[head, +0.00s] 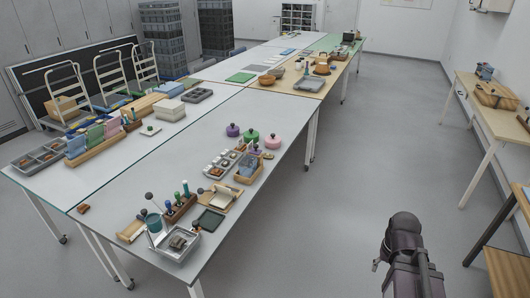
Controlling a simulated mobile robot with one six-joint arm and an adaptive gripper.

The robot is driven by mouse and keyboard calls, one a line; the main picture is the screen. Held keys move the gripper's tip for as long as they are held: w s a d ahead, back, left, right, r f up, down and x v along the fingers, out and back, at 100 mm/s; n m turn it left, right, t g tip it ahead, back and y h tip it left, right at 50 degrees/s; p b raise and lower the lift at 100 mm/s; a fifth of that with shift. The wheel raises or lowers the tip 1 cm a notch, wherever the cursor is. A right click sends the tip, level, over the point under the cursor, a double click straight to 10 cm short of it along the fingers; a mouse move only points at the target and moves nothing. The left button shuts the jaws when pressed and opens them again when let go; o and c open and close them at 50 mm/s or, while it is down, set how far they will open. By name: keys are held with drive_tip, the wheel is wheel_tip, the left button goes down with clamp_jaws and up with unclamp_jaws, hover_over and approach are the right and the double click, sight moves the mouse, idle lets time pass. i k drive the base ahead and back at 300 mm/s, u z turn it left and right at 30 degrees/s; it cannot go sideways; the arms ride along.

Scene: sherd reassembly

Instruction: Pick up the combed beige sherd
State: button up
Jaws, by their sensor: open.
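The combed beige sherd cannot be picked out for certain at this distance. Small brown pieces lie in a grey tray (196,247) at the near end of the long table (120,205). More small tan and brown pieces sit in a compartmented grey tray (208,172) further along. A single brown piece (83,208) lies alone near the table's left edge. My dark arm (405,245) rises at the lower right, over the floor and apart from the table. Its gripper cannot be made out.
A rack of coloured-handled tools (180,208), a wooden tray (219,196), a dark green pad (209,221) and a wooden box (248,168) crowd the near table. Purple, green and pink lidded pots stand behind. Grey floor (340,190) is clear between this table and the right-hand benches.

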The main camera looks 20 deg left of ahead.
sight(266, 156)
drive_tip(key=u, duration=0.3)
drive_tip(key=i, duration=0.8)
drive_tip(key=u, duration=0.55)
drive_tip(key=i, duration=1)
drive_tip(key=u, duration=0.15)
